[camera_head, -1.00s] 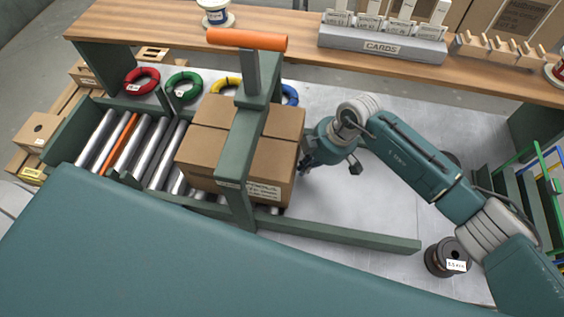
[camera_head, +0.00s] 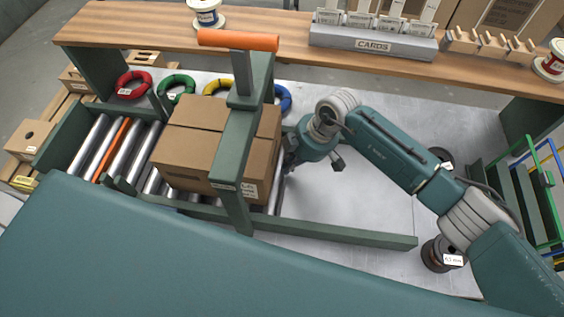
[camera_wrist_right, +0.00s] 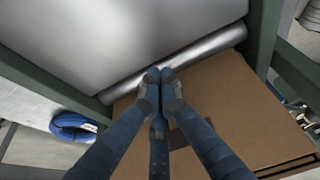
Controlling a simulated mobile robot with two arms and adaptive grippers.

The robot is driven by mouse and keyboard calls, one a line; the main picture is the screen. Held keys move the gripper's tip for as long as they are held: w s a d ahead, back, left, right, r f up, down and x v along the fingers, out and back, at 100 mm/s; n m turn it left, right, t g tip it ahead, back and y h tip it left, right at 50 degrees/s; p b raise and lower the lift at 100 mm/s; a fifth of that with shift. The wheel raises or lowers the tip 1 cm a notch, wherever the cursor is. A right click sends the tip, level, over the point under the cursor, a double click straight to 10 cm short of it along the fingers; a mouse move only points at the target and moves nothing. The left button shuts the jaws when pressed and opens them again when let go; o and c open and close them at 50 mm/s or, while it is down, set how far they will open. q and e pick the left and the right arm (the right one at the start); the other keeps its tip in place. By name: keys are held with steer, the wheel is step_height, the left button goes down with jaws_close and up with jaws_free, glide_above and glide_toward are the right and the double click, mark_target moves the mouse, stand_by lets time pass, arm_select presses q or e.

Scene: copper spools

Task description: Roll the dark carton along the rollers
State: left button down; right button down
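The brown carton (camera_head: 205,152) sits on the metal rollers (camera_head: 92,143) of a green-framed conveyor, partly hidden by a green upright with an orange bar. My right gripper (camera_head: 290,163) is at the carton's right side; its fingers are mostly hidden in the head view. In the right wrist view, the fingers of my right gripper (camera_wrist_right: 160,84) are together with nothing between them, their tips over the edge of the carton (camera_wrist_right: 235,105) beside a roller (camera_wrist_right: 190,62). Whether they touch it I cannot tell. My left gripper is not in view.
The green upright with the orange bar (camera_head: 238,41) crosses over the conveyor. Rollers left of the carton are free, one of them orange (camera_head: 111,150). Coloured coils (camera_head: 176,86) lie behind. A wooden shelf (camera_head: 285,42) runs along the back. A dark spool (camera_head: 436,256) stands at right.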

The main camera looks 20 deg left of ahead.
steer(key=shift+w+d, duration=0.1)
steer(key=shift+d, duration=0.6)
steer(key=a+p+v, duration=0.1)
steer(key=p+v, duration=0.6)
steer(key=v, duration=0.6)
steer(key=shift+a+r, duration=0.2)
steer(key=shift+r, duration=0.2)
